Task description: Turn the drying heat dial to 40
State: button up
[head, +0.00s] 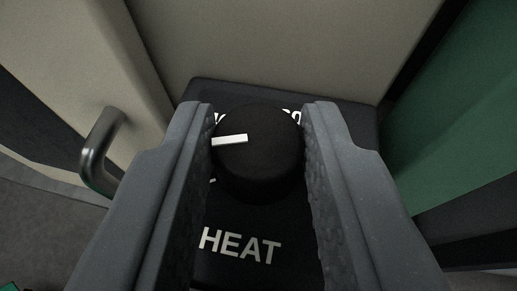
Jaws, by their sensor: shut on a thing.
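The heat dial (262,160) is a round black knob in the middle of the head view. Its white pointer line (229,140) points to the left. It sits on a dark panel (345,104) with the white word HEAT (240,246) below it. My gripper (258,125) is shut on the dial, with one grey finger on its left side and one on its right. White scale marks show in part behind the dial, mostly hidden by the fingers and the knob, so I cannot read the numbers.
A dark curved handle (101,146) stands out from a beige panel (75,60) at the left. A beige wall (290,40) rises behind the dial panel. A green surface (455,110) is at the right.

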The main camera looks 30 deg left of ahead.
jog(key=m+h, duration=0.2)
jog(key=m+t+h, duration=0.1)
jog(key=m+h, duration=0.1)
jog(key=a+m+t+h+p, duration=0.1)
jog(key=m+h, duration=0.1)
jog(key=h, duration=0.1)
jog(key=shift+s, duration=0.2)
jog(key=shift+w+a+m+g+h+p, duration=0.2)
jog(key=shift+m+h+p, duration=0.3)
jog(key=shift+m+h, duration=0.95)
jog(key=shift+s+a+m+g+h+p, duration=0.1)
jog(key=shift+m+g+h+p, duration=0.3)
jog(key=shift+m+h, duration=1)
jog(key=shift+w+h, duration=0.1)
jog(key=shift+h, duration=0.25)
jog(key=shift+r, duration=0.1)
jog(key=o, duration=1)
jog(key=shift+d, duration=0.1)
